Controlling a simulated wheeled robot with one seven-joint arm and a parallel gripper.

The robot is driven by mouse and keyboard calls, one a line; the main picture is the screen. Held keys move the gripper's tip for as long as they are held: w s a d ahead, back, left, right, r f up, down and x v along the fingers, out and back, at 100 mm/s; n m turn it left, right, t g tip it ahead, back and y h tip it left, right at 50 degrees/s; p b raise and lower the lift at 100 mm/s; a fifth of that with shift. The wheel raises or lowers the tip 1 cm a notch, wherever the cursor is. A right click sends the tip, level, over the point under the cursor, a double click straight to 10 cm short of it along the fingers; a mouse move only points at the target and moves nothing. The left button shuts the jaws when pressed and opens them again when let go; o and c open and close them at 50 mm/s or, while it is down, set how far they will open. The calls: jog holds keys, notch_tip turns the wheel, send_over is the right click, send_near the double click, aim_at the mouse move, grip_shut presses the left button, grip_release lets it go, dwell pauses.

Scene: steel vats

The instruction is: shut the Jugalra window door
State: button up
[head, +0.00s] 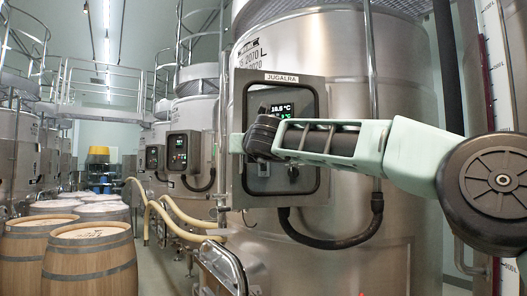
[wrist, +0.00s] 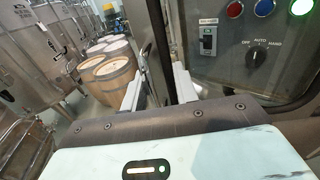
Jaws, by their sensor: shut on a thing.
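The Jugalra box (head: 284,77) is a steel cabinet on the front of a large vat, under a JUGALRA label. Its window door (head: 324,100) has a dark rounded frame and lies near the box front; I cannot tell if a gap remains. My gripper (head: 237,143) reaches across the window to the left edge of the box. In the wrist view, my gripper (wrist: 158,88) has its pale fingers on either side of a dark upright edge of the window door (wrist: 160,45), shut on it. The exact contact is partly hidden by the gripper body.
In the wrist view, the panel (wrist: 228,58) carries lamps and a selector knob (wrist: 252,52). A black hose (head: 335,241) loops below the box. Yellow hoses (head: 170,228) and wooden barrels (head: 92,265) stand to the left, with floor between them.

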jog(key=b+v, duration=1)
jog(key=v, duration=0.6)
jog(key=shift+d+b, duration=0.35)
dwell(0.7)
jog(key=shift+s+f, duration=0.1)
jog(key=shift+s, duration=0.05)
